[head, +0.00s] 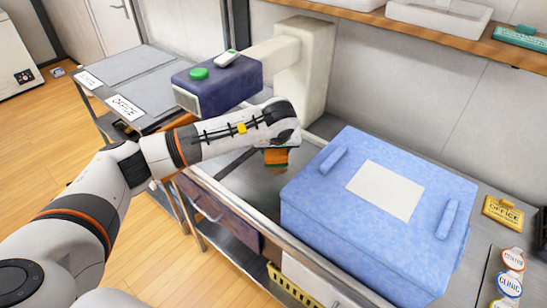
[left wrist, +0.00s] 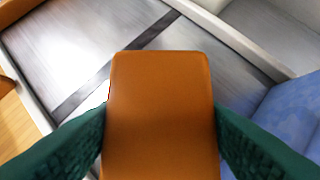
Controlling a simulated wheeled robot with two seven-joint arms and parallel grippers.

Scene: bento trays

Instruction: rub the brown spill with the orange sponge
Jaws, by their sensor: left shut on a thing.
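The orange sponge (head: 275,157) is in my left gripper (left wrist: 160,125), at the end of my left arm in the head view. In the left wrist view the sponge (left wrist: 160,105) fills the middle, with a dark green finger pressed to each side. The gripper points down over the grey metal surface with raised rims; I cannot tell whether the sponge touches it. No brown spill shows in either view; the sponge and arm hide part of the surface. My right gripper is not in view.
A large blue box (head: 310,197) with a white label stands right of the sponge. A dark purple scanner head (head: 217,88) with a green button overhangs the surface behind my left arm. A yellow OFFICE sign (head: 503,212) and round tags (head: 509,284) lie at the right.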

